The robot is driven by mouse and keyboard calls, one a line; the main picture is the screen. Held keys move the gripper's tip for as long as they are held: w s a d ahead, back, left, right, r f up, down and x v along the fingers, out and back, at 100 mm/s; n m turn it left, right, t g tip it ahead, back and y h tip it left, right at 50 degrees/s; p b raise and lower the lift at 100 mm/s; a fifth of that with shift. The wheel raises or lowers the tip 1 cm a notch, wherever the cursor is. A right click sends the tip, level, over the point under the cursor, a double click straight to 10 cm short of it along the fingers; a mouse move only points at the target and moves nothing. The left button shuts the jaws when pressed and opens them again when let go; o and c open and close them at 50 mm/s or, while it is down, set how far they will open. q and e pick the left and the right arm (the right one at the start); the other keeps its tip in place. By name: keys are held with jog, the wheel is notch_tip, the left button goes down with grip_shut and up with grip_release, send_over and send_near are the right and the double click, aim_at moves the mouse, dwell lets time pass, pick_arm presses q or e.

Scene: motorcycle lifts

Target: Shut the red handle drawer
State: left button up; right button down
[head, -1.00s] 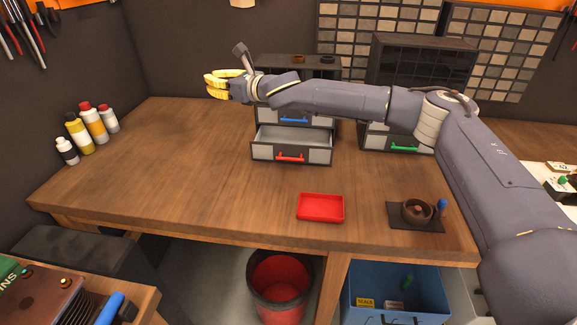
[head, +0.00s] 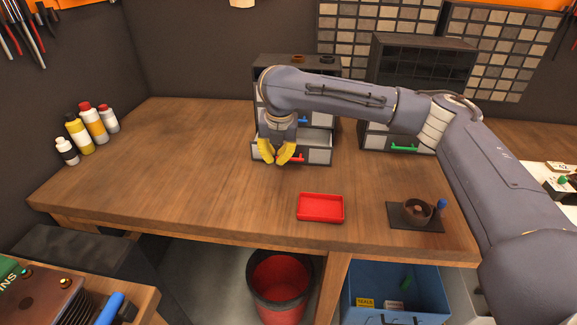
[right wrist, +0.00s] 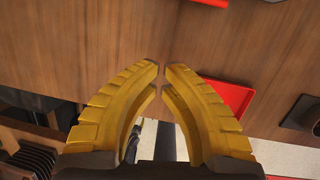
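The red handle drawer (head: 320,155) is the lower drawer of a dark cabinet (head: 263,95) at the back of the workbench. It stands pulled out, with its pale inside partly showing. Its red handle (head: 297,156) is on the front and partly hidden by my right gripper. My right gripper (head: 274,161) points down at the left part of the drawer front, beside the handle. In the right wrist view its yellow fingertips (right wrist: 161,66) nearly meet with nothing between them. A red strip, likely the handle (right wrist: 211,2), shows at that view's top edge. My left gripper is not in view.
A red tray (head: 320,208) lies in front of the drawer. A dark round part (head: 417,211) sits on a mat to the right. A green handle drawer (head: 404,148) is at the right. Several bottles (head: 92,122) stand at the left.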

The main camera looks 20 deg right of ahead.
aim_at(287, 183)
jog(key=shift+m+h, duration=0.4)
jog(key=shift+h, duration=0.2)
jog(key=d+f, duration=0.1)
jog(key=f, duration=0.2)
jog(key=w+d+f, duration=0.1)
jog(key=f, duration=0.2)
jog(key=d+f, duration=0.1)
jog(key=f, duration=0.3)
jog(key=shift+w+d, duration=0.3)
jog(key=shift+w, duration=0.1)
jog(key=shift+w+d+r, duration=0.2)
jog(key=shift+w+d, duration=0.05)
jog(key=shift+w, duration=0.25)
jog(key=shift+w+d+r, duration=0.15)
jog(key=shift+w+d, duration=0.05)
jog(key=shift+w, duration=0.3)
jog(key=shift+w+d+r, duration=0.1)
jog(key=shift+w+d, duration=0.1)
jog(key=shift+w, duration=0.2)
jog(key=shift+w+d+r, duration=0.1)
jog(key=shift+w+d, duration=0.05)
jog(key=shift+w, duration=0.25)
jog(key=shift+w, duration=0.1)
